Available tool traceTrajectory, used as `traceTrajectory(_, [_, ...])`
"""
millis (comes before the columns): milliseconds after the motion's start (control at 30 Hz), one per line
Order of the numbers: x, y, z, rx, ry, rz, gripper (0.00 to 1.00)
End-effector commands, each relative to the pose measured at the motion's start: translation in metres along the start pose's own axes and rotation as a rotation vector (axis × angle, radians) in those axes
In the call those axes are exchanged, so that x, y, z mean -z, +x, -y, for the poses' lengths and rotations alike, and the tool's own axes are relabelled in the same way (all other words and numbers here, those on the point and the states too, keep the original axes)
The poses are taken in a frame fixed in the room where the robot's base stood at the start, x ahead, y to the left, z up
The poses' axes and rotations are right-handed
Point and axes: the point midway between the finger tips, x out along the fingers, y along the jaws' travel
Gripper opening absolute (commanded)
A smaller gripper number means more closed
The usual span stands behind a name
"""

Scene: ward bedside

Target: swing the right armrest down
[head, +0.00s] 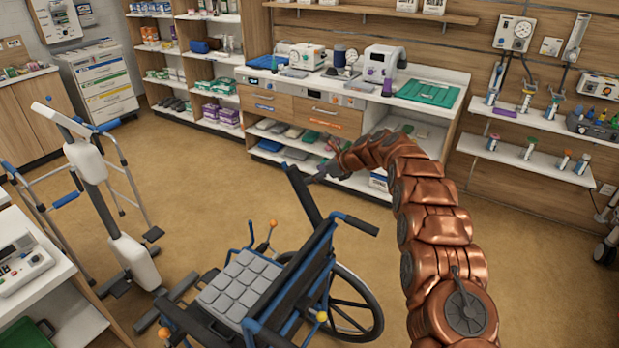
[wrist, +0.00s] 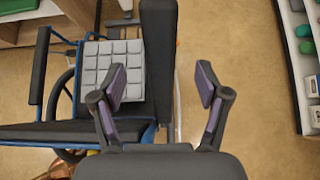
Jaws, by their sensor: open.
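The wheelchair stands in the lower middle of the head view, with a grey padded seat (head: 240,287) and a dark backrest (head: 298,268). Its right armrest (head: 303,193) is a long black pad, swung up and leaning steeply above the seat. In the wrist view the armrest (wrist: 158,55) runs up the middle, between the finger lines and nearer the left finger. My gripper (wrist: 161,88) is open and empty, fingers apart; contact with the pad cannot be told. In the head view my gripper (head: 316,174) is small, beside the armrest's upper part. The left armrest (wrist: 40,65) lies lower, across the seat.
A walker (head: 65,198) and a white-padded stand (head: 130,258) are left of the wheelchair. A counter with open shelves (head: 330,95) stands behind my gripper. The large wheel (head: 372,305) and push handle (head: 358,224) are near my arm.

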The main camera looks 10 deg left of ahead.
Motion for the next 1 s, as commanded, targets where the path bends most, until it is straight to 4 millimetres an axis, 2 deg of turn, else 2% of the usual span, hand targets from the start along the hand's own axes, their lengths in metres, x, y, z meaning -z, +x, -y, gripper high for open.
traceTrajectory(233, [0.0, -0.022, 0.0, 0.0, 0.0, -0.001, 0.75])
traceTrajectory(633, [0.0, -0.026, 0.0, 0.0, 0.0, -0.001, 0.75])
traceTrajectory(833, [-0.001, -0.031, -0.004, -0.004, -0.02, -0.008, 0.55])
traceTrajectory(1000, [-0.004, -0.05, -0.018, -0.019, -0.104, -0.038, 0.38])
